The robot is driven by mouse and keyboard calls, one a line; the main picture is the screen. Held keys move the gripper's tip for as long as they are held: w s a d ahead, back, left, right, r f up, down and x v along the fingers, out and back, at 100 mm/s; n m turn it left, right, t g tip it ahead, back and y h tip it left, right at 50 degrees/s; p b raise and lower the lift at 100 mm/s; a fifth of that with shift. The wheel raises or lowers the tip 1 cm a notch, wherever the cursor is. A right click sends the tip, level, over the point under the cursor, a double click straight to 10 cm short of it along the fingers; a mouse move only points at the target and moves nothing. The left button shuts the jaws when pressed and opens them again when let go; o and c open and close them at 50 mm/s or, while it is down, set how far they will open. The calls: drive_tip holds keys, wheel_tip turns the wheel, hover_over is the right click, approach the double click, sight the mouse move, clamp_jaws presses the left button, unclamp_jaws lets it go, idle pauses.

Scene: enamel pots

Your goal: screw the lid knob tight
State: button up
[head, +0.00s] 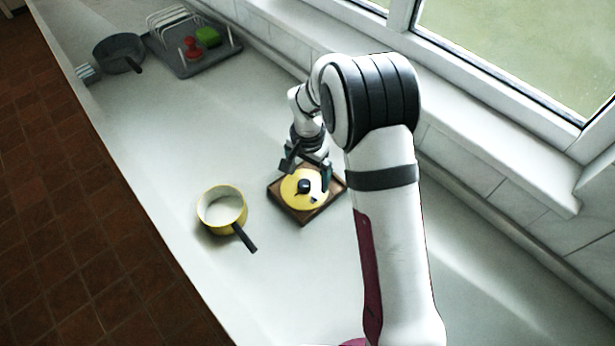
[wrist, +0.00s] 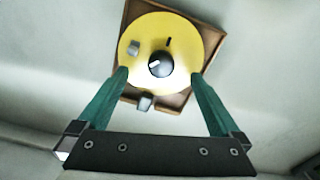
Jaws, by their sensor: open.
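The yellow lid (head: 293,197) lies flat in a square wooden tray (head: 297,218). It also shows in the wrist view (wrist: 190,40). Its round black knob (head: 303,186) sits at the middle and carries a white mark in the wrist view (wrist: 161,64). A short black mark (wrist: 168,43) is on the lid beyond the knob. My gripper (wrist: 160,78) is open above the lid, its teal fingers on either side of the knob and apart from it. The knob's thread is hidden.
A small grey piece (wrist: 133,47) is on the lid and another (wrist: 146,102) is at the tray's near edge. A yellow saucepan (head: 222,209) stands left of the tray. A grey pan (head: 119,53) and a dish rack (head: 185,45) are at the far end. The window wall is to the right.

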drive_tip(key=shift+r, duration=0.6)
drive_tip(key=n, duration=0.8)
drive_tip(key=shift+n, duration=0.4)
drive_tip(key=n, duration=0.9)
drive_tip(key=shift+n, duration=0.3)
drive_tip(key=shift+f, duration=0.75)
drive_tip(key=shift+s, duration=0.1)
drive_tip(key=c, duration=1.4)
